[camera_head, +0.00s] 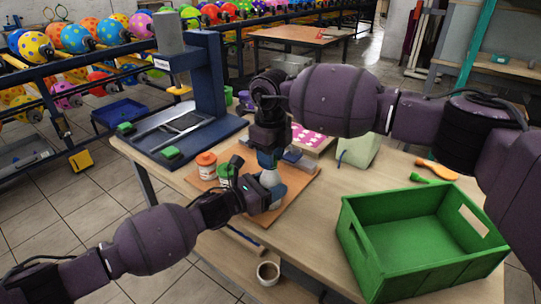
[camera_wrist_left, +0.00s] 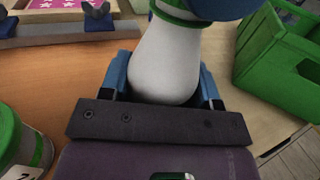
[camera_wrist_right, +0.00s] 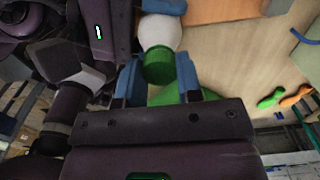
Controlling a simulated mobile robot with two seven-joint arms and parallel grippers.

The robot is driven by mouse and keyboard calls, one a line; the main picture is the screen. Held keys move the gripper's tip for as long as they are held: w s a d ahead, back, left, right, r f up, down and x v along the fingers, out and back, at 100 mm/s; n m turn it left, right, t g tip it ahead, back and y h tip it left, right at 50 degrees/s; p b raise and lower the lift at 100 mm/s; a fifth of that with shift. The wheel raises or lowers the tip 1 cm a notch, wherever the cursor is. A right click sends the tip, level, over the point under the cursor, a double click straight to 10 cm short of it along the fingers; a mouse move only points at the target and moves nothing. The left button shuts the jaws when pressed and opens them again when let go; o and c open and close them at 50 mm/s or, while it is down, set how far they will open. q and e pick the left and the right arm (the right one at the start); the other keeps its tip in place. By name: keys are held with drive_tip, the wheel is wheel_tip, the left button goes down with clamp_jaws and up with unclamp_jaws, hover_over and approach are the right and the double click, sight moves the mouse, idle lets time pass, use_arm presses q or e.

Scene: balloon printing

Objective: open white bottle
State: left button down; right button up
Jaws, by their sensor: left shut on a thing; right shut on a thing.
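The white bottle (camera_head: 268,178) is above the brown board, between my two grippers. My left gripper (camera_head: 264,193) is shut on its white body; in the left wrist view, blue fingers flank the bottle (camera_wrist_left: 165,62) on both sides. The bottle's green cap (camera_wrist_right: 158,66) shows in the right wrist view. My right gripper (camera_head: 268,158) comes from above and is shut on the cap, with its blue fingers (camera_wrist_right: 157,82) on either side. A green band of the cap (camera_wrist_left: 178,16) also shows in the left wrist view. The cap is hidden in the head view.
Jars with an orange lid (camera_head: 206,159) and a green lid (camera_head: 225,170) stand close to the left of the bottle. A green crate (camera_head: 420,240) is at the right, a blue press (camera_head: 208,75) at the back left. A cup (camera_head: 268,272) sits below the table edge.

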drive_tip(key=n, duration=1.9)
drive_tip(key=shift+n, duration=0.4)
drive_tip(key=n, duration=0.6)
drive_tip(key=shift+n, duration=0.4)
drive_tip(key=shift+r, duration=0.5)
drive_tip(key=shift+r, duration=0.35)
drive_tip(key=shift+r, duration=0.35)
